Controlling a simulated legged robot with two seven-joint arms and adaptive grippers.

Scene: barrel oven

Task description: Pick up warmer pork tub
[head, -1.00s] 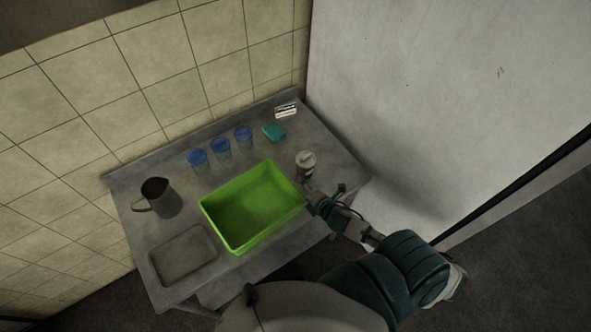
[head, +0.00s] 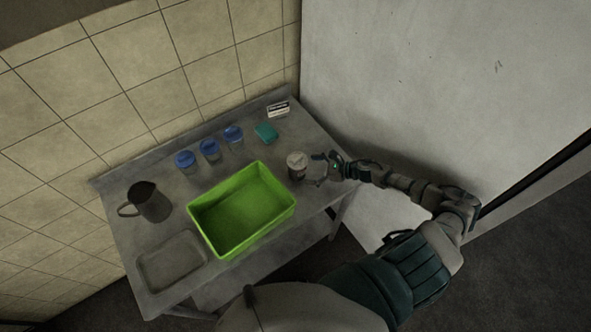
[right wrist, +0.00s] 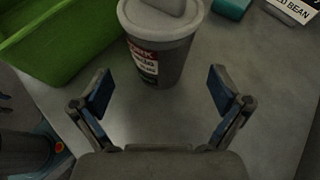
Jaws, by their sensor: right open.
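The pork tub (head: 297,166) is a grey cup-like tub with a pale lid, standing upright on the metal table right of the green bin. In the right wrist view the tub (right wrist: 160,45) shows a dark and red label with partly readable lettering. My right gripper (head: 318,170) is open and empty, just to the right of the tub. In the right wrist view its two fingers (right wrist: 159,92) are spread wide, with the tub ahead of and between them, apart from both. My left gripper is not in view.
The green bin (head: 201,222) sits beside the tub. Blue-lidded containers (head: 209,150), a teal block (head: 265,133) and a label card (head: 278,110) are along the back. A metal jug (head: 152,203) and grey tray (head: 142,270) are at left. A pale wall stands at right.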

